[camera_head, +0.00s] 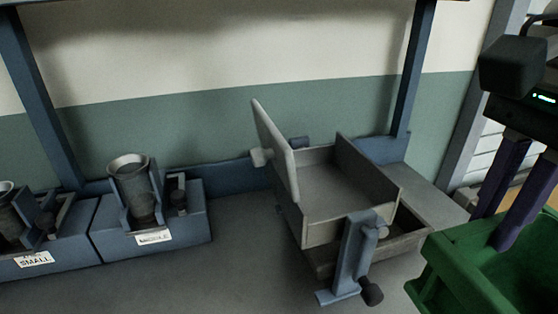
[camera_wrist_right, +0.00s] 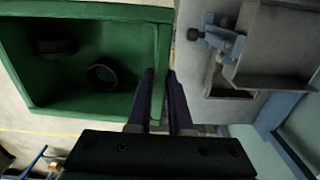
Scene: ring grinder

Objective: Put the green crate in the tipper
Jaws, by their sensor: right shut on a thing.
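The green crate (camera_head: 455,275) is at the right edge of the head view, partly cut off, beside the front right of the bench. My right gripper (camera_head: 490,228) is shut on its rim, with one dark purple finger on each side of the wall. The right wrist view shows the crate (camera_wrist_right: 100,101) with two dark rings (camera_wrist_right: 103,76) inside. The tipper (camera_head: 345,190) is a grey open box on a blue stand, with a raised flap at its left; its visible inside is empty. It also shows in the right wrist view (camera_wrist_right: 275,45). My left gripper is out of view.
Blue ring holders labelled SMALL (camera_head: 34,259) and MIDDLE (camera_head: 153,238) stand on the bench (camera_head: 200,285) to the left. A blue frame post (camera_head: 412,75) rises behind the tipper. A dark knob (camera_head: 371,292) sticks out at the tipper's front.

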